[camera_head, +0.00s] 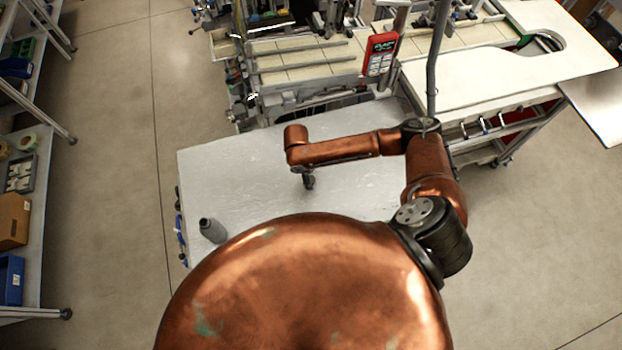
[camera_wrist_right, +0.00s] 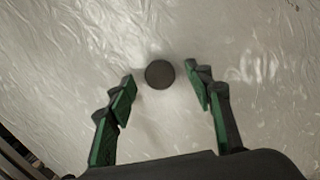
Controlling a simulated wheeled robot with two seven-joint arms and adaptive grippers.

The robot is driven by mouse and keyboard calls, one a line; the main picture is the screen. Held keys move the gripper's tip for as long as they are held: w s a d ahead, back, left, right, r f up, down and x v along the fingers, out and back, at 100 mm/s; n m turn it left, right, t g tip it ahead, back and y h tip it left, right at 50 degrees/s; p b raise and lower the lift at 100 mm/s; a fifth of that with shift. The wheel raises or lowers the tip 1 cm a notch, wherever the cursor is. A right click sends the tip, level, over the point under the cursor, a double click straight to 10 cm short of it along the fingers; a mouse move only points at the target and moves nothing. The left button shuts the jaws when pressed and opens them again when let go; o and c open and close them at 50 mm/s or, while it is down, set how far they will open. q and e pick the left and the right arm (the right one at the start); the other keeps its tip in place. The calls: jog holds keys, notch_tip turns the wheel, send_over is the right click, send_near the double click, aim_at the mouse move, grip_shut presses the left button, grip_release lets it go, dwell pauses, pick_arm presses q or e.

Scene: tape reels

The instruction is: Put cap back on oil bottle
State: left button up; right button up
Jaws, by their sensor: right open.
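A grey bottle (camera_head: 212,230) is on the near left part of the silver table, left of my right gripper. It is too small to tell whether its top is open. My right gripper (camera_head: 308,182) hangs over the middle of the table. In the right wrist view, the gripper (camera_wrist_right: 160,88) has its green-padded fingers apart. A dark round piece, which looks like the cap (camera_wrist_right: 160,74), shows between the fingertips with a gap on each side. The cap cannot be made out in the head view. My left gripper is not in view.
The silver table (camera_head: 230,175) is mostly bare around the bottle and gripper. A workstation with a red handheld device (camera_head: 381,54) stands behind it. Shelves with boxes (camera_head: 13,220) stand at the left, across open floor.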

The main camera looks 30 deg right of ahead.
jog(key=shift+f, duration=0.45)
jog(key=shift+c, duration=0.5)
jog(key=c, duration=0.7)
